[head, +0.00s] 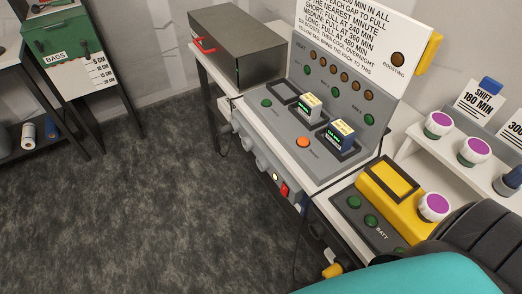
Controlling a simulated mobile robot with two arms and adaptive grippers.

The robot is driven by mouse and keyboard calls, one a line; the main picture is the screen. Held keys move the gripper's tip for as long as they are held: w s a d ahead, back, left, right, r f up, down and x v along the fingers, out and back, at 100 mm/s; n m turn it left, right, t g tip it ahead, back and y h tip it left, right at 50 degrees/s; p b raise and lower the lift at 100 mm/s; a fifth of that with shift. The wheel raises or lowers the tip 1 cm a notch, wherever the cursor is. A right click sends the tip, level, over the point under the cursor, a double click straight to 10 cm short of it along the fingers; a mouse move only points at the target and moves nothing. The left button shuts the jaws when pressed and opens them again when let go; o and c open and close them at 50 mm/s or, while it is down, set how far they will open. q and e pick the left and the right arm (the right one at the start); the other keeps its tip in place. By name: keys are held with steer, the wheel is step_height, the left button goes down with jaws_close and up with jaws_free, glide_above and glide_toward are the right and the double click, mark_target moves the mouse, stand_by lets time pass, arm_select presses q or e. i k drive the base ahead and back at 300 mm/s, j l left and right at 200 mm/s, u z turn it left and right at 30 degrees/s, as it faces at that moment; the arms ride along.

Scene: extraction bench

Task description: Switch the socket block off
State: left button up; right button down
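The socket block (262,160) is a grey strip along the front edge of the bench, with several round plugs or knobs on it. A red rocker switch (285,189) sits at its near end, with a small lit mark beside it. Which way the rocker is tipped is too small to tell. Neither gripper shows in the head view. A teal and black part of my arm fills the lower right corner, apart from the socket block in the picture.
The grey charging panel (270,120) on the bench holds two small battery packs with lit displays. A yellow device (390,190) stands near the right. A dark metal box (238,45) stands at the back. A dark cable hangs below the switch. The carpet at left is clear.

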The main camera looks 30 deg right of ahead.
mark_target(284, 190)
steer(key=z, duration=1.05)
